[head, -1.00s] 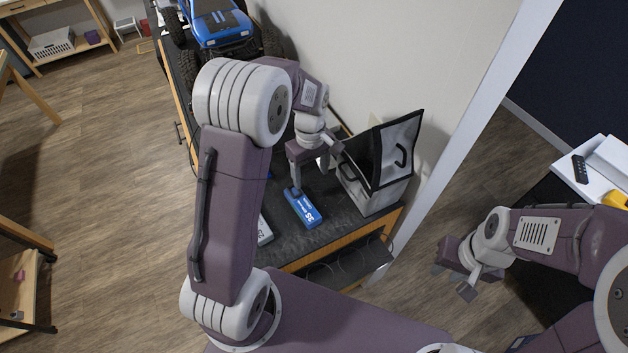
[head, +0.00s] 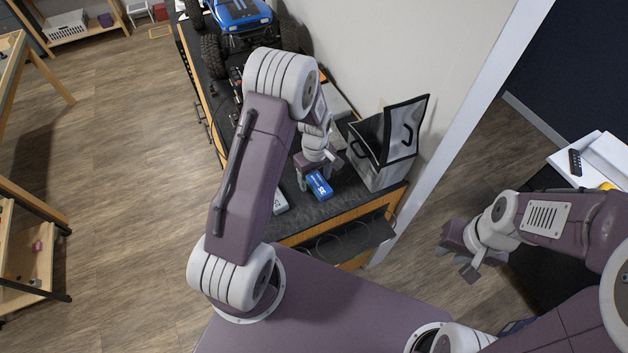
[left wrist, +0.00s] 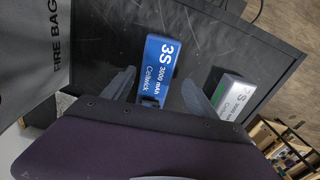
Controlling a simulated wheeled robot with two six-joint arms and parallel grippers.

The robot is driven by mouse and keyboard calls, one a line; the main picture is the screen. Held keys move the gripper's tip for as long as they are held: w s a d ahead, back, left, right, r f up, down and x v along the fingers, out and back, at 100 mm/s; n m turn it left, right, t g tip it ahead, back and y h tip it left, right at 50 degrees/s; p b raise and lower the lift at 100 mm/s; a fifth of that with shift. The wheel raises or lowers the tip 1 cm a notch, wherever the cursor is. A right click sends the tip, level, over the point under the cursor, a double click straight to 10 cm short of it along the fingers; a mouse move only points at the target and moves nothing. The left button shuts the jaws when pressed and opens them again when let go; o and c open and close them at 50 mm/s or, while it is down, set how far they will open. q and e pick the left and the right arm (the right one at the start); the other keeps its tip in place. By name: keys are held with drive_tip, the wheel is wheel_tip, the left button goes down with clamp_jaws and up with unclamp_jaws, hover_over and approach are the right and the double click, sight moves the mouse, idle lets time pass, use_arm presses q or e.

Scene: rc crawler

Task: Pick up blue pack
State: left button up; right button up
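The blue pack (head: 320,185), marked 3S 3000 mAh, lies on the dark bench top near its front end. My left gripper (head: 318,171) is over the pack's far end in the head view and hides part of it. In the left wrist view the blue pack (left wrist: 159,67) lies between the two spread fingers of the left gripper (left wrist: 158,80), with a gap on both sides. My right gripper (head: 456,262) is open and empty, off to the right above the floor.
A silver-grey pack (head: 280,201) lies left of the blue one; it also shows in the left wrist view (left wrist: 231,96). An open grey fire bag (head: 366,165) stands close on the right. A blue crawler truck (head: 240,17) stands at the bench's far end.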

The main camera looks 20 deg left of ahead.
sight(317, 178)
use_arm(q)
drive_tip(key=c, duration=0.5)
drive_tip(key=shift+w+f, duration=0.2)
drive_tip(key=shift+w, duration=0.25)
clamp_jaws()
use_arm(e)
drive_tip(key=shift+w+f, duration=0.15)
drive_tip(key=shift+w, duration=0.3)
use_arm(q)
drive_tip(key=shift+s, duration=0.1)
